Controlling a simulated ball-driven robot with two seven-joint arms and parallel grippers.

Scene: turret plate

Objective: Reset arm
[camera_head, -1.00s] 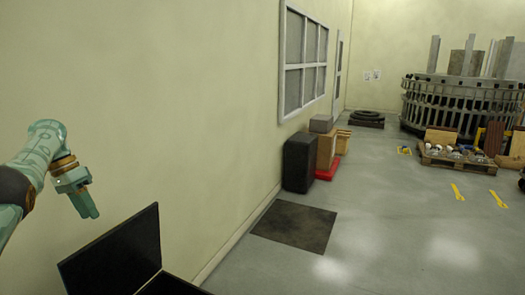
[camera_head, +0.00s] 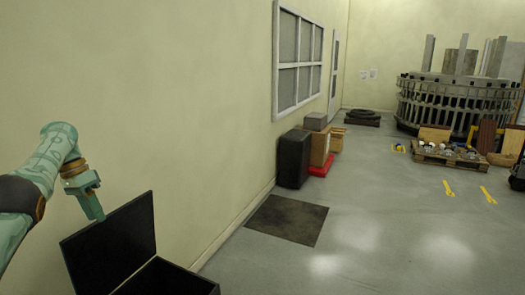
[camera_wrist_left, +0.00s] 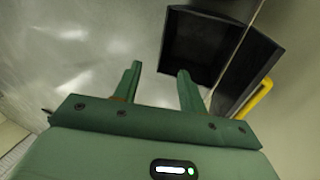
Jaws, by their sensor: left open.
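My left arm comes in from the left in the head view, raised in front of the pale wall. Its green gripper (camera_head: 96,212) points down and stands close to the raised lid of an open black case (camera_head: 112,245). I cannot tell whether the two touch. In the left wrist view, the two fingers of the left gripper (camera_wrist_left: 158,70) are apart with nothing between them. The open black case (camera_wrist_left: 190,50) lies beyond the fingertips there and looks empty. My right gripper is not in view.
A dark mat (camera_head: 288,220) lies on the grey floor. A black bin (camera_head: 293,160) and boxes (camera_head: 319,148) stand along the wall. A loaded pallet (camera_head: 446,160) is before a large round metal structure (camera_head: 455,105). A yellow bar (camera_wrist_left: 256,98) shows beside the case.

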